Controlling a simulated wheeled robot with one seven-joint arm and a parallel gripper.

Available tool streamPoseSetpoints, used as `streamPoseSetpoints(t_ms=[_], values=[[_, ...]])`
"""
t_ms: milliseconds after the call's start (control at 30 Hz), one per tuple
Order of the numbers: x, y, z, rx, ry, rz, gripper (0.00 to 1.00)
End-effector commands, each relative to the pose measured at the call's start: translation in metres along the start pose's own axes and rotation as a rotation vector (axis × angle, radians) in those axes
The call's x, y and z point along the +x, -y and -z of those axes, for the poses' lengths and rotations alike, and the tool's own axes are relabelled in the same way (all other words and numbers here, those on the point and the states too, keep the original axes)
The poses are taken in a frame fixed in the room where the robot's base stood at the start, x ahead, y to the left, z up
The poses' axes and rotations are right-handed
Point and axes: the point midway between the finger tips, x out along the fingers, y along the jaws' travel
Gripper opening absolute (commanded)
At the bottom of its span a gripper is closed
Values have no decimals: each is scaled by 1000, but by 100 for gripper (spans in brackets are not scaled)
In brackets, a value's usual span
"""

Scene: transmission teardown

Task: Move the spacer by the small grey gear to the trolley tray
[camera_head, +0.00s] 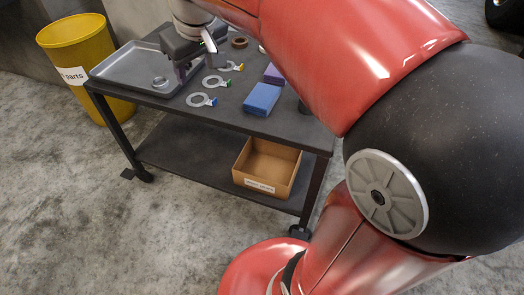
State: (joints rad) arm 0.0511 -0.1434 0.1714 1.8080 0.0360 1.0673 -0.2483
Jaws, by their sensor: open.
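The trolley tray (122,73) is a shallow grey tray on the left of the dark trolley top. A small grey metal ring (160,82), which looks like a spacer, lies in the tray near its right side. My gripper (196,62) is above the tray's right edge, to the right of the ring and apart from it. Its fingers are spread, with nothing seen between them. I cannot make out a small grey gear; my arm hides part of the trolley top.
Several flat rings with coloured tags (201,100) lie right of the tray. A blue block (262,99), a purple block (273,75) and a brown roll (239,42) are beyond them. A cardboard box (284,165) sits on the lower shelf. A yellow parts bin (73,42) stands left.

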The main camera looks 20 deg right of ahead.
Motion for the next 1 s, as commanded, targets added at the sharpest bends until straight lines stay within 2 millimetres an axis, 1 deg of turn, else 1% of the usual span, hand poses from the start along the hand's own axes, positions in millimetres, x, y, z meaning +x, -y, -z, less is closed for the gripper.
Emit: streamPoseSetpoints(t_ms=[33,67,100,167,200,300,400,500,600,667,900,1000], values=[[-7,1,-25,32,-8,-20,53],[-9,2,-39,55,-11,-29,53],[-12,2,-58,85,-18,-41,53],[-13,3,-88,130,-26,-54,53],[-13,4,-107,160,-33,-61,53],[-9,8,-151,229,-49,-71,53],[-2,11,-186,285,-63,-74,53],[5,14,-210,323,-72,-73,53],[9,16,-221,342,-78,-72,53],[10,17,-224,347,-78,-71,53],[11,17,-224,348,-77,-71,53],[5,17,-222,347,-77,-71,53]])
